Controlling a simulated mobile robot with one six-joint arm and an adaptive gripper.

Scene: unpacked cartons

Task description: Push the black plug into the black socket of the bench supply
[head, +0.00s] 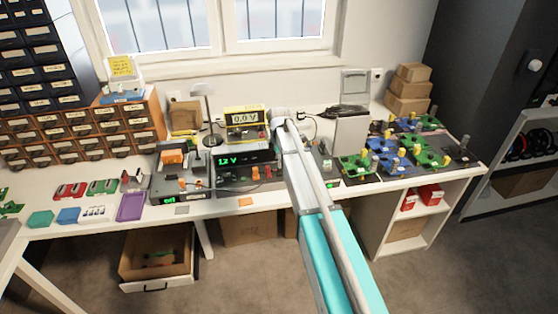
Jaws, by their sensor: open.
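The bench supply (240,163) is a dark box on the bench left of my arm, with a green lit readout on its front. A small red spot shows low on its front. The black socket and the black plug are too small or hidden to make out. My gripper (269,138) is at the far end of my arm, near the supply's right side. It is small, dark and mostly hidden by the arm, and it is open. I see nothing held in it.
A yellow meter (245,117) stands behind the supply. A grey unit with orange parts (172,158) is to its left. A pale upright box (350,136) and several green and blue boards (393,158) are right of my arm. An open drawer (158,258) sticks out below the bench.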

